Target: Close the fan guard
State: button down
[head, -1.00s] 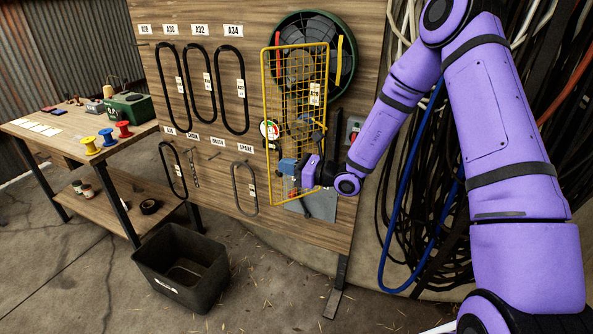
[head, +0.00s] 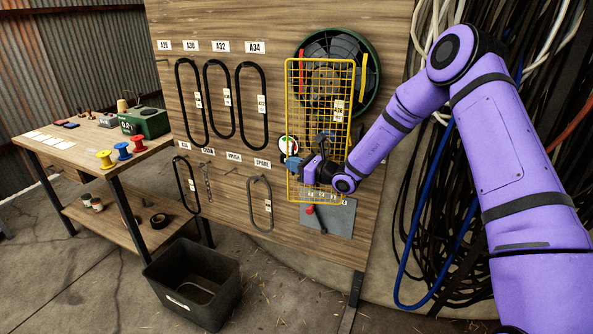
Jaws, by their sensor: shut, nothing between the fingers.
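The fan guard (head: 347,92) is a yellow mesh frame hung in front of the wooden board, overlapping the lower left of the round green-rimmed fan (head: 368,101). It appears to stand out from the board, with a gap hard to judge. A tag hangs on its right part. The gripper's dark body overlaps the lower mesh. Whether it touches the mesh is unclear. A red bar and a yellow bar stand at the fan's sides.
Several black belts (head: 237,105) hang on the board left of the guard. A workbench (head: 85,152) with spools stands at left, a black bin (head: 193,286) on the floor. Cables (head: 430,215) hang at right.

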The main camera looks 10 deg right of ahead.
jog(key=w, duration=0.3)
jog(key=shift+w+d, duration=0.1)
jog(key=shift+w, duration=0.05)
jog(key=shift+w+d+m+t+h, duration=0.2)
jog(key=shift+w+m+t+h, duration=0.55)
jog(key=shift+w, duration=0.2)
